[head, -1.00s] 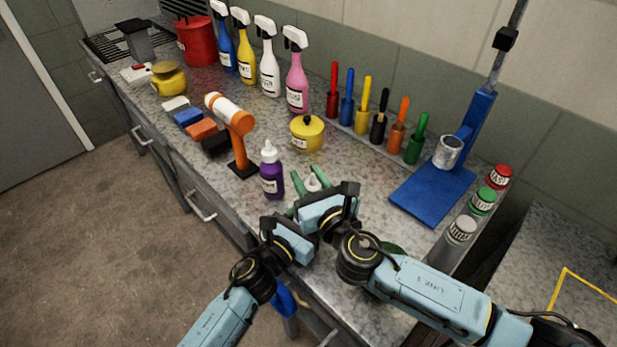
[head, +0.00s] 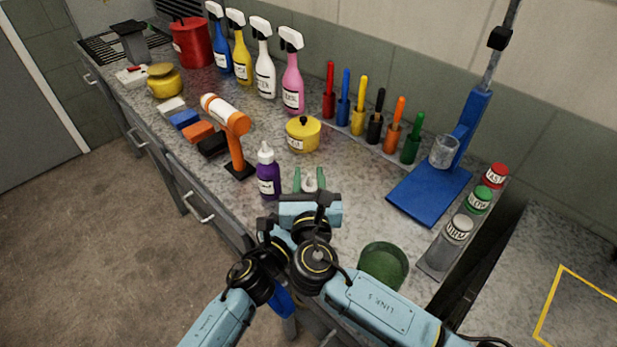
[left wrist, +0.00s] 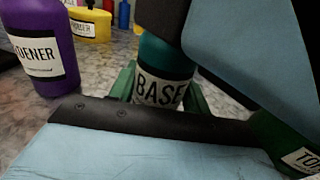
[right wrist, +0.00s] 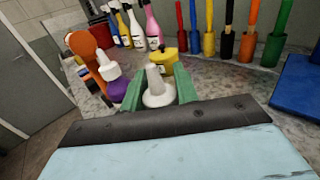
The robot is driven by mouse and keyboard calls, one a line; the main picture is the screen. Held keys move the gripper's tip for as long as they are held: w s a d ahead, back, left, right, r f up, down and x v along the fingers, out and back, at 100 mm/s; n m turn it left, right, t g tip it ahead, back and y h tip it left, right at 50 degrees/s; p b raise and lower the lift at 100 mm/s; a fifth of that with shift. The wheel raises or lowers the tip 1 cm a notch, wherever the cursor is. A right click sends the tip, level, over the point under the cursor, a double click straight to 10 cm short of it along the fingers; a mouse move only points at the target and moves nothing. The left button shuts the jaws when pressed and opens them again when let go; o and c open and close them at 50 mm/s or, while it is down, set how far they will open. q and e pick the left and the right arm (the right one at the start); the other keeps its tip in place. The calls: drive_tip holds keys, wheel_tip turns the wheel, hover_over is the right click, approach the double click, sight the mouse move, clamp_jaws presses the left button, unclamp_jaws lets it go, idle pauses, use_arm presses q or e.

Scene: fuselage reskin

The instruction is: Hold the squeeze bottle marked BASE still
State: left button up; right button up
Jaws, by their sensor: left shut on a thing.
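The teal squeeze bottle marked BASE (left wrist: 160,92) stands with its label facing the left wrist camera. My left gripper (left wrist: 160,80) is shut on it, one green finger on each side. In the head view the bottle's body is hidden behind my right gripper (head: 310,180), and only its white cap shows. In the right wrist view the pale nozzle and cap (right wrist: 158,92) sit between my right gripper's green fingers, which are apart. Whether they touch the cap is hard to tell. My left gripper is mostly hidden in the head view.
A purple bottle (head: 268,175) stands just left of the grippers. A green cup (head: 383,265) is close on the right. A yellow pot (head: 303,133), an orange stand (head: 236,140) and a blue stand (head: 430,195) are farther off. The bench front edge runs below my arms.

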drive_tip(key=o, duration=0.5)
drive_tip(key=shift+c, duration=0.2)
drive_tip(key=s, duration=1.2)
drive_tip(key=shift+d, duration=0.25)
